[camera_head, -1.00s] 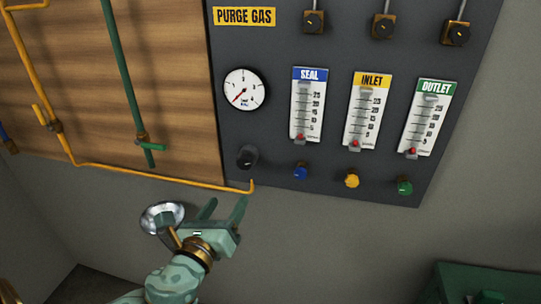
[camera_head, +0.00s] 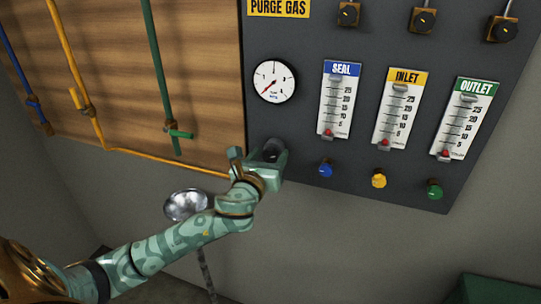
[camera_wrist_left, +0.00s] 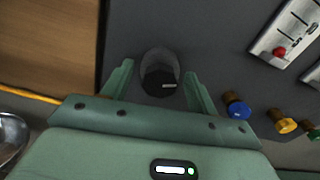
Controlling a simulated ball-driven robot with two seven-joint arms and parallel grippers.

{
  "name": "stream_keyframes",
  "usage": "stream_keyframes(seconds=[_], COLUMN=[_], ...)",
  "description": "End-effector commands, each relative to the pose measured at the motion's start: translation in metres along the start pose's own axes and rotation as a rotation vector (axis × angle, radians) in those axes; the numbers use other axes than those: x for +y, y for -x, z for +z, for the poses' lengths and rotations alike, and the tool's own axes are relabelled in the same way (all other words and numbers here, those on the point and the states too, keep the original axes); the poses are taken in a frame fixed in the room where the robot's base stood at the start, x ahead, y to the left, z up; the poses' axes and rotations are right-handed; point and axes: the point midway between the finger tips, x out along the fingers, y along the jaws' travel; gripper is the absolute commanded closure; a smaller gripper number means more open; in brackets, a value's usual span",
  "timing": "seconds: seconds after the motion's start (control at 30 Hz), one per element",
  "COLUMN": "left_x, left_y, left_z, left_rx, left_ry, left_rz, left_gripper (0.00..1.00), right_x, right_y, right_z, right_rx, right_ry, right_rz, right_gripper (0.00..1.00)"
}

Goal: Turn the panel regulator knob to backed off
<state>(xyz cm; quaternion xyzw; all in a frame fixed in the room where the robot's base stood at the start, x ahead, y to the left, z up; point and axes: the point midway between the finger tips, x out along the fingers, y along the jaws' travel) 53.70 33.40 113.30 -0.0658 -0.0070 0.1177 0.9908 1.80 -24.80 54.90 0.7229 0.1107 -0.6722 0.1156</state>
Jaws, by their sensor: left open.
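The panel regulator knob (camera_wrist_left: 159,78) is black with a white mark and sits on the dark grey panel (camera_head: 400,55), below the round pressure gauge (camera_head: 274,81). In the head view my left gripper (camera_head: 269,152) is up at the knob and hides part of it. In the left wrist view the fingers of my left gripper (camera_wrist_left: 157,82) are spread, one on each side of the knob. A gap shows between the knob and each finger. The mark on the knob lies about level in the left wrist view. My right gripper is out of view.
Blue (camera_head: 326,169), yellow (camera_head: 379,179) and green (camera_head: 434,190) knobs sit right of the gripper under three flow gauges. A yellow pipe (camera_head: 160,159) runs along the wooden board's lower edge.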

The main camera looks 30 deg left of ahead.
Motion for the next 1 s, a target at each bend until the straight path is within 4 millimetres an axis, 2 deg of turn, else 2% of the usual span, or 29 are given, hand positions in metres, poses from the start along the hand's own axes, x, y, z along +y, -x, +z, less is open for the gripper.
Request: stream_keyframes(seconds=[0.13, 0.4, 0.43, 0.5, 0.6, 1.0], left_x=[-0.0004, -0.0003, -0.0003, -0.0003, -0.0002, 0.0], left_y=[-0.0112, -0.0129, -0.0129, -0.0128, -0.0127, -0.0126], left_z=[0.0001, 0.0003, 0.0003, 0.0003, 0.0003, 0.0015], left_rx=[0.0, 0.0, 0.0, 0.0, 0.0, 0.0], left_ry=[0.002, 0.002, 0.002, 0.002, 0.002, 0.06], left_rz=[-0.001, -0.001, -0.001, -0.001, -0.001, 0.0], left_gripper=[0.41, 0.41, 0.44, 0.64, 0.86, 0.86], right_x=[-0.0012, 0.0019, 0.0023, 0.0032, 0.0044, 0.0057], right_y=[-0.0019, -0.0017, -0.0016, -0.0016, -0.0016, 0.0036], right_z=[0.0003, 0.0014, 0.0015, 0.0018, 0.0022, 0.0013], right_rx=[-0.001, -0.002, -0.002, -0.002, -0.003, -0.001], right_ry=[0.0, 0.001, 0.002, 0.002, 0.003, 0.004], right_rz=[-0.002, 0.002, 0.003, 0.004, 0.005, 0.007], right_gripper=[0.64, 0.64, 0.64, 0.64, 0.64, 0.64])
